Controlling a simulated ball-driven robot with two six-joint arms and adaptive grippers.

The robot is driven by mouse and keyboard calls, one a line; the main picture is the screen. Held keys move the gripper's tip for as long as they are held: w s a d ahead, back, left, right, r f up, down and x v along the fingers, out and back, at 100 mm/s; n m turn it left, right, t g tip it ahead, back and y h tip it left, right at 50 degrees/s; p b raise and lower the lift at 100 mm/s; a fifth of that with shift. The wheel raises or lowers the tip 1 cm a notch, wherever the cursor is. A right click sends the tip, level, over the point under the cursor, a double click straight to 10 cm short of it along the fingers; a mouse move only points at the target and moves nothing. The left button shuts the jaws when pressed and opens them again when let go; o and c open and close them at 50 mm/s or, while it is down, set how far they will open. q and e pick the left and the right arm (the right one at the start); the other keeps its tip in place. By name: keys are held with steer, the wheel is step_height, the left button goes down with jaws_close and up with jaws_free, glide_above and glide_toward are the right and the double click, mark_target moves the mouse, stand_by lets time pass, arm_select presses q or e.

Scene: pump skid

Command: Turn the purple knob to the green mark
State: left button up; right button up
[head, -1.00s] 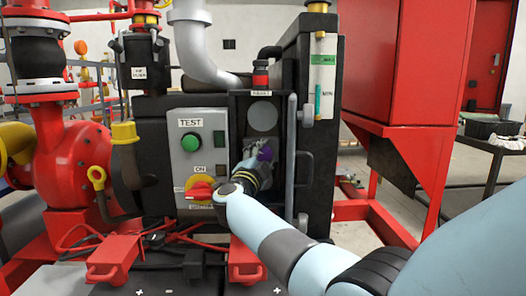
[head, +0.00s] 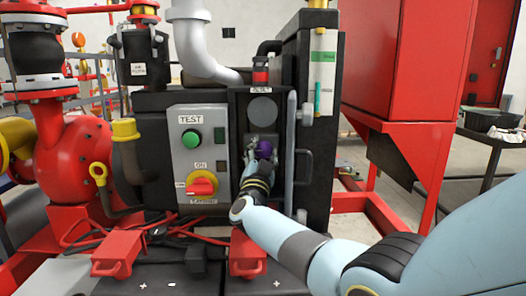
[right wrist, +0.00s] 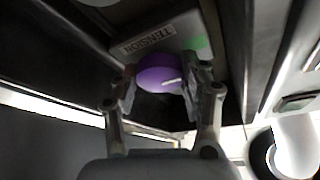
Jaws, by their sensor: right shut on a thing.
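The purple knob (head: 264,149) sits on the dark panel of the pump skid, to the right of the grey control box. My right gripper (head: 256,150) is at the knob, its arm coming up from the lower right. In the right wrist view the knob (right wrist: 161,73) lies between the two fingers of the right gripper (right wrist: 161,88), which is shut on it. A pale pointer line on the knob points right in that view. The green mark (right wrist: 197,43) is on the plate beside a TENSION label (right wrist: 147,41), above and right of the knob. My left gripper is not in view.
The grey control box (head: 189,150) with a green TEST button (head: 192,138) and a red rotary switch (head: 202,184) stands left of my right gripper. A vertical grey handle (head: 291,150) is close on the right. Red brackets (head: 118,252) lie below.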

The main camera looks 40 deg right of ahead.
steer(key=shift+f, duration=0.2)
steer(key=o, duration=1.2)
steer(key=shift+r, duration=0.1)
steer(key=v, duration=0.7)
steer(key=shift+s+a, duration=0.2)
steer(key=shift+s, duration=0.05)
